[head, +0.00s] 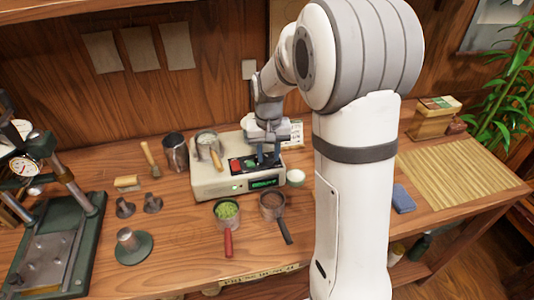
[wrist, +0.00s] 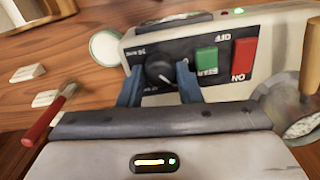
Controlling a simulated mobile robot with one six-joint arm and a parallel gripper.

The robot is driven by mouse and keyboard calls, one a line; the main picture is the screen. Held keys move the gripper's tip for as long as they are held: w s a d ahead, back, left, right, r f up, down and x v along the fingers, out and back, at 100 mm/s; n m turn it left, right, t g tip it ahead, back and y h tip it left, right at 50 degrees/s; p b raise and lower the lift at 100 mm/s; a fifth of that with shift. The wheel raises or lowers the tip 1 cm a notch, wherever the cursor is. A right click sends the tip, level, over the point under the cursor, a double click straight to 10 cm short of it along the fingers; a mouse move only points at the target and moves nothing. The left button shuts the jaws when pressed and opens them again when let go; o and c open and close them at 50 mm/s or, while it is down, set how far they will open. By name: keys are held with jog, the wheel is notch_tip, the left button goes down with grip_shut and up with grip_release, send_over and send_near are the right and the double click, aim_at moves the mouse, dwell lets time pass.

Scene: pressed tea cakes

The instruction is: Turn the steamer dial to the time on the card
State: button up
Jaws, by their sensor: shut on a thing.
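The steamer (head: 208,184) is a cream box in the middle of the table, with green digits lit on its front. Its black panel has a dark round dial (wrist: 159,69) with a white pointer line, a green button (wrist: 206,60) and a red button (wrist: 244,58). My gripper (head: 268,157) is over the panel; in the wrist view its blue fingers (wrist: 159,82) stand on either side of the dial, shut on it. A white printed card (head: 296,132) stands behind the steamer, partly hidden by my arm; its writing is too small to read.
A metal pot (head: 207,143) sits on the steamer and a steel cup (head: 175,153) stands to its left. A red-handled scoop of green leaves (head: 227,211) and a dark-handled scoop (head: 272,205) lie in front. A bamboo mat (head: 455,175) is at right, a press (head: 60,235) at left.

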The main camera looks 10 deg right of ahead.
aim_at(269, 157)
jog(key=shift+m, duration=0.7)
jog(key=o, duration=1)
jog(key=shift+c, duration=0.2)
notch_tip(269, 157, up, 8)
jog(key=p, duration=0.5)
jog(key=shift+p, duration=0.3)
